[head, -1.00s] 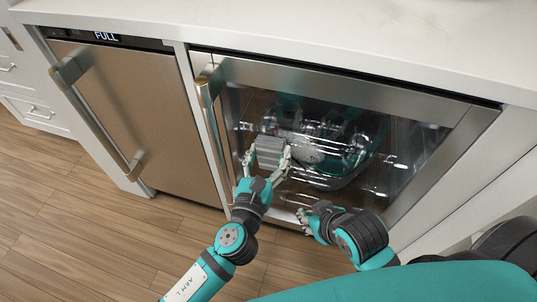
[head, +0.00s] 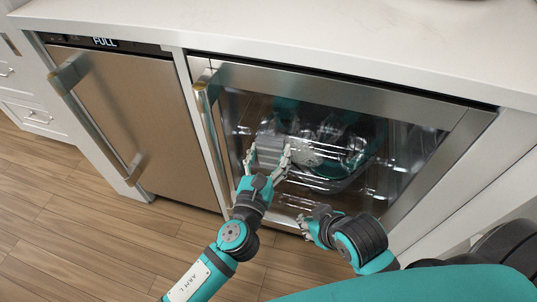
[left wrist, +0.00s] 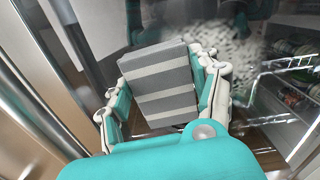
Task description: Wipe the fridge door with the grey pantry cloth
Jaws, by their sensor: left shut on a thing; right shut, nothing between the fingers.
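The fridge has a glass door (head: 400,165) in a steel frame with a long vertical handle (head: 213,140) at its left. My left gripper (head: 268,160) is shut on the grey cloth (head: 270,150), a folded block, in front of the left part of the glass. In the left wrist view the cloth (left wrist: 160,80) shows light and dark grey stripes between the fingers. I cannot tell whether it touches the glass. A pale speckled smudge (left wrist: 225,45) shows on the door beyond it. My right gripper (head: 305,222) is shut and empty near the door's bottom edge.
A steel appliance (head: 140,120) with a lit "FULL" display stands left of the fridge. A white countertop (head: 350,45) runs above both. Wire racks show behind the glass, with my reflection on it. The wooden floor (head: 90,240) is clear at the lower left.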

